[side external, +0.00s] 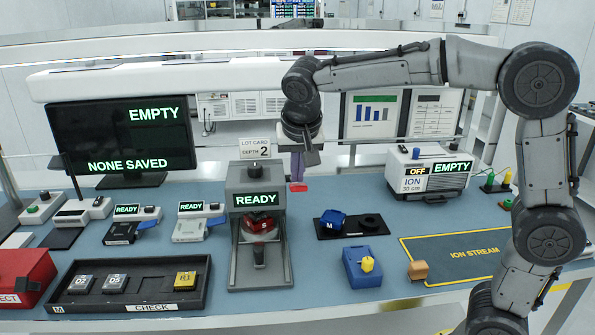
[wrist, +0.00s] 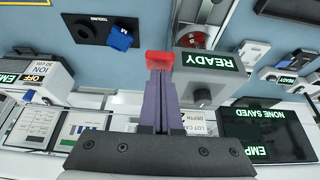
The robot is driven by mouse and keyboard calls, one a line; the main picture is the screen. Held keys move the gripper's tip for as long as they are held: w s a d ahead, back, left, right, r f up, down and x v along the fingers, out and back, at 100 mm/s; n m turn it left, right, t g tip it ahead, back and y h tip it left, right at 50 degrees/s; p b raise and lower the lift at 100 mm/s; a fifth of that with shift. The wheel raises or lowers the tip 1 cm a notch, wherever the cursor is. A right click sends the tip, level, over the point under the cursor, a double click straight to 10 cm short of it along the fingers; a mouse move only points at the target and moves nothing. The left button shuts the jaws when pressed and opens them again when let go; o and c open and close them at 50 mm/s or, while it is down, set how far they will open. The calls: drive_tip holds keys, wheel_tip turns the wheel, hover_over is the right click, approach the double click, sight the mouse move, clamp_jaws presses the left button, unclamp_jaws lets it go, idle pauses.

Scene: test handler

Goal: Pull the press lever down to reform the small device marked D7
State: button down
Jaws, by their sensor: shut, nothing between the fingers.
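The grey press (side external: 240,180) stands in the middle of the bench with a READY display (side external: 256,199). My gripper (side external: 298,182) is shut, pointing down just right of the press's top. A red block (wrist: 160,59) shows at the tips of its purple fingers in the wrist view; I cannot tell whether it is the lever's grip or touches the fingers. No mark D7 is readable.
A yellow piece (side external: 185,278) is also in the tray. A blue block marked M (side external: 333,220) sits on a black plate right of the press. A blue box (side external: 370,275) stands in front. A red box (side external: 25,278) is at left.

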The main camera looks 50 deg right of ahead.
drive_tip(key=shift+f, duration=0.1)
drive_tip(key=shift+s+a+f+t+h, duration=0.35)
drive_tip(key=shift+a+f+t+h, duration=0.05)
drive_tip(key=shift+f, duration=0.25)
wheel_tip(320, 180, down, 9)
drive_tip(key=s+a+t+h, duration=0.1)
drive_tip(key=shift+s, duration=0.2)
drive_tip(key=shift+s+a, duration=0.1)
idle(0.8)
drive_tip(key=a+v, duration=0.1)
drive_tip(key=v, duration=1.2)
drive_tip(key=shift+s, duration=0.4)
